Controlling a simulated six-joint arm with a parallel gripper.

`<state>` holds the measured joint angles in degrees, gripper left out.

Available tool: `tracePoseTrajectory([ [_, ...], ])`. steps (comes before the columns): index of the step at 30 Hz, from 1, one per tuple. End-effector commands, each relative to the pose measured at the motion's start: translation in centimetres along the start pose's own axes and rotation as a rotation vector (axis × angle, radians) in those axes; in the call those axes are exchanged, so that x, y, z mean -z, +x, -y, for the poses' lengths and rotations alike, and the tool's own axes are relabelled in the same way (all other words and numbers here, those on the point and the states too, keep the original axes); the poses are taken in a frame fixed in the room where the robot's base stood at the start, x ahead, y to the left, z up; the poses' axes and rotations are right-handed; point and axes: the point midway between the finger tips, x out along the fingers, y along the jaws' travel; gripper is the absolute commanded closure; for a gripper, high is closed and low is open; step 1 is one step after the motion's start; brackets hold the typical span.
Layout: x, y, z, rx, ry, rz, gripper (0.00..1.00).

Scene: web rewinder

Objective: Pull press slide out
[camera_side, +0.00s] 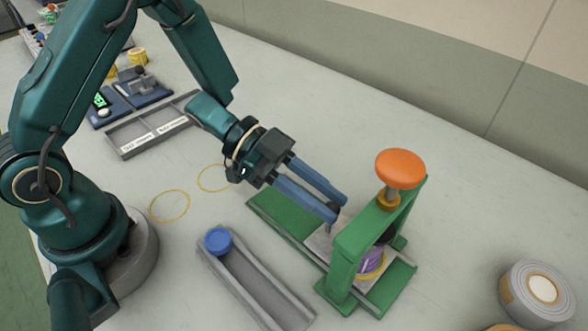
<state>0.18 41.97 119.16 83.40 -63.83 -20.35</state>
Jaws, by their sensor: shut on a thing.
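The press is a green frame (350,259) with an orange knob (400,168) on top, standing on a green base (275,218). A grey slide plate (321,240) lies on the base and reaches under the frame. A purple and yellow round piece (371,262) sits under the frame, partly hidden by its post. My gripper (333,208) comes from the upper left, with its blue fingers shut on a small dark knob at the near end of the slide. The fingertips partly hide that knob.
A grey trough (258,285) with a blue round piece (218,240) lies left of the press. A labelled grey tray (150,131) is farther back. Yellow rings (169,206) mark bare table.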

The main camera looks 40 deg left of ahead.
Motion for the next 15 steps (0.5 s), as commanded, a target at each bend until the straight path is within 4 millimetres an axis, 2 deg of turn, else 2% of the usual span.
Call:
tracePoseTrajectory([
  [15,-3.9,-9.6,3.2,0.016,0.001,-0.006,1.0],
])
